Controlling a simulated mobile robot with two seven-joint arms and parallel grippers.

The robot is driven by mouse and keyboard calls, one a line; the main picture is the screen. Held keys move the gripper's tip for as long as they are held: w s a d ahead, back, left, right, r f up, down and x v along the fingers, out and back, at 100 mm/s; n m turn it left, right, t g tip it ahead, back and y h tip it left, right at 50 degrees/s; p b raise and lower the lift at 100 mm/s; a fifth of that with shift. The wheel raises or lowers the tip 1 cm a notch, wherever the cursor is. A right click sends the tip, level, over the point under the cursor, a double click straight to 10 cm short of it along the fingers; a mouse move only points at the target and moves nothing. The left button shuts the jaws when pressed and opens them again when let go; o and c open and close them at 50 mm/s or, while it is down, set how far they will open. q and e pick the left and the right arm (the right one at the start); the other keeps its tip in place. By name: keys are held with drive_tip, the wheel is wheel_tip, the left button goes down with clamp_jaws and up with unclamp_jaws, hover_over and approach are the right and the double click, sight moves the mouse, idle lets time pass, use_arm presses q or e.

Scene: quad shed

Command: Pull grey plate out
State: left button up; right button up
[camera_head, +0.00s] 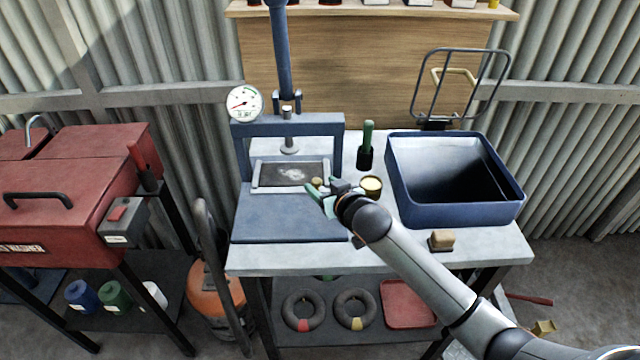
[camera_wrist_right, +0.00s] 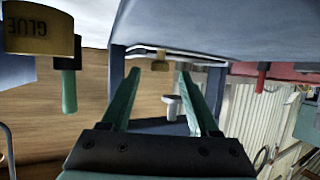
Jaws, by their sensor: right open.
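The grey plate (camera_head: 277,189) lies flat on the blue press (camera_head: 285,223), under the press's screw foot. It has a pale rim and a dark middle with a whitish smudge. A small tan knob (camera_head: 317,183) is at its front right; the knob also shows in the right wrist view (camera_wrist_right: 160,63), ahead of and between the fingers. My right gripper (camera_head: 323,190) is open with green fingers, close to the knob. In the right wrist view my right gripper (camera_wrist_right: 160,98) has nothing between its fingers that I can see held. My left gripper is not in view.
A glue tin (camera_head: 371,186) stands just right of the gripper, with a green-handled tool (camera_head: 366,145) behind it. A deep blue bin (camera_head: 455,213) is further right, and a tan block (camera_head: 442,240) lies near the front edge. The press bed's front is clear.

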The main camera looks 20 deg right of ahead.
drive_tip(key=shift+x, duration=1)
drive_tip(key=shift+c, duration=0.3)
clamp_jaws()
idle(0.5)
